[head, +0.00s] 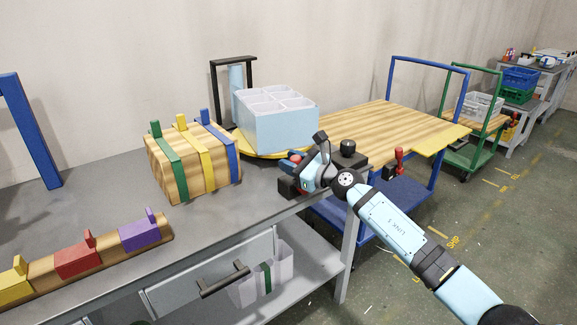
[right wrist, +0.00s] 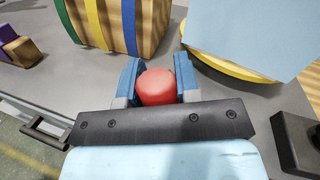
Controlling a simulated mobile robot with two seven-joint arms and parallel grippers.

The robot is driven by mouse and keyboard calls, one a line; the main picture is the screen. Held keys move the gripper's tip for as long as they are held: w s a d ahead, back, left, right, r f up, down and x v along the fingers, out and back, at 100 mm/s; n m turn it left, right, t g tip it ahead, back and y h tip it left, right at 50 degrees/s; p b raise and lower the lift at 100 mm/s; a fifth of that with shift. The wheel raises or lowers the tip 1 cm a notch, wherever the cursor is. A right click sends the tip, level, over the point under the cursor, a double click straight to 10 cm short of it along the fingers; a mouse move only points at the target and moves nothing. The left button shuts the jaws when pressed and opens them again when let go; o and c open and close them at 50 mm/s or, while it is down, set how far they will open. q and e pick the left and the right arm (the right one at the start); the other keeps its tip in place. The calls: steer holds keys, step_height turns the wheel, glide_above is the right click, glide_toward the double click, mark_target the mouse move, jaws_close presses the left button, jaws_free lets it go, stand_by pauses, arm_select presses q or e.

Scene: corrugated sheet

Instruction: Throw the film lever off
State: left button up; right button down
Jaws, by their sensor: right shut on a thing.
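My right gripper (head: 296,160) is at the bench's right end, in front of the yellow turntable. In the right wrist view its two blue fingers (right wrist: 157,82) are shut on a rounded red knob (right wrist: 157,88), one finger on each side. The knob looks like the film lever's handle; its stem and pivot are hidden behind the gripper. In the head view the knob is mostly covered by the gripper. A light blue film roll (head: 236,80) stands in a black frame (head: 214,85) behind the turntable. My left gripper is not in view.
A blue-grey divided box (head: 275,132) sits on the yellow turntable (head: 245,148). A wooden block with coloured straps (head: 160,165) stands left of it. A black control with a round knob (head: 348,147) is close right of my gripper. Bare grey bench (head: 215,215) lies in front.

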steer(key=d+m, duration=0.1)
steer(key=w+d+m+b, duration=0.1)
steer(key=m, duration=0.1)
steer(key=shift+w+r+t+y+b, duration=0.1)
steer(key=shift+w+t+y+b, duration=0.15)
steer(key=shift+t+y+b, duration=0.05)
steer(key=m, duration=0.1)
steer(key=w+d+m+t, duration=0.1)
steer(key=shift+d+m+b, duration=0.2)
steer(key=shift+m+b, duration=0.15)
steer(key=shift+m, duration=0.05)
steer(key=shift+w+d+m+t, duration=0.35)
steer(key=shift+d+m, duration=0.1)
steer(key=shift+m, duration=0.45)
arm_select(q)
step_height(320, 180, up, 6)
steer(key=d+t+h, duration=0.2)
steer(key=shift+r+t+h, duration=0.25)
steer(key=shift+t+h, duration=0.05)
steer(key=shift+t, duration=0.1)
arm_select(e)
steer(key=shift+w+d+m, duration=0.1)
steer(key=shift+d+m, duration=0.1)
steer(key=shift+m, duration=0.1)
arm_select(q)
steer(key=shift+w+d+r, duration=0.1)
